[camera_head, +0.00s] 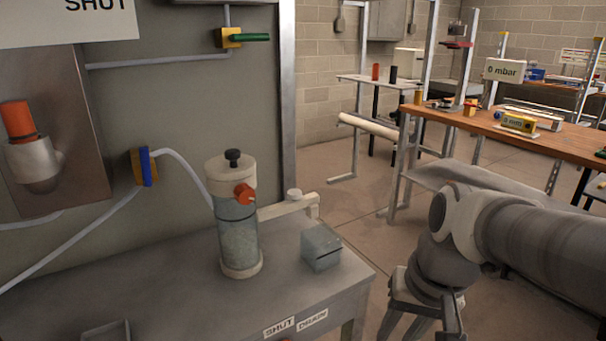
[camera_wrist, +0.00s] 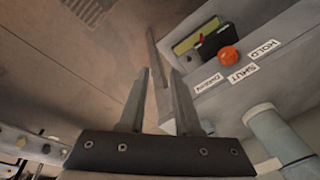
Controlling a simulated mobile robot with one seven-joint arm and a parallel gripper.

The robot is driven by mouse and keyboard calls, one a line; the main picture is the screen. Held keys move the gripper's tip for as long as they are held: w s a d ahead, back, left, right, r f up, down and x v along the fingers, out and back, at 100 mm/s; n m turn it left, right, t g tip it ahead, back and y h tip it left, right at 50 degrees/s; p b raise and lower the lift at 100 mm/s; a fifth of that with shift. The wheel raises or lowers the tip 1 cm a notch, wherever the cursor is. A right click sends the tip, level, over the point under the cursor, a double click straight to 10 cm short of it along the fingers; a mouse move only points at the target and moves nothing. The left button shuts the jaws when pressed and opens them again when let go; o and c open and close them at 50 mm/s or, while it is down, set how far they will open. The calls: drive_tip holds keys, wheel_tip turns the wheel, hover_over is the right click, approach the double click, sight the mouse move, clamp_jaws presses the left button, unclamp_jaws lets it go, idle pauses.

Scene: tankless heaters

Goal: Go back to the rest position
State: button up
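My gripper (camera_head: 422,325) hangs at the lower right in the head view, in front of the grey bench's right end and apart from it. Its fingers point down and the picture's lower edge cuts them off. In the wrist view my gripper (camera_wrist: 160,72) shows two fingers with a gap between them and nothing held. The floor and part of a bench lie beyond the fingertips.
The grey bench (camera_head: 190,300) carries a clear cylinder (camera_head: 238,235) with an orange knob and a small grey block (camera_head: 321,248). A wooden table (camera_head: 560,142) with instruments stands at the back right. Floor (camera_head: 335,215) shows between them. An orange knob (camera_wrist: 228,56) sits beside labels.

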drive_tip(key=s+r+n+t+p, duration=0.1)
drive_tip(key=s+r+p, duration=0.1)
drive_tip(key=r+p, duration=1)
drive_tip(key=s+r+n+t+h+p, duration=0.1)
drive_tip(key=r+t+p, duration=0.1)
drive_tip(key=r+p, duration=1.1)
wheel_tip(320, 180, up, 5)
drive_tip(key=shift+s+d+r+t, duration=0.1)
drive_tip(key=shift+s+d+t, duration=0.1)
drive_tip(key=shift+s+t, duration=0.15)
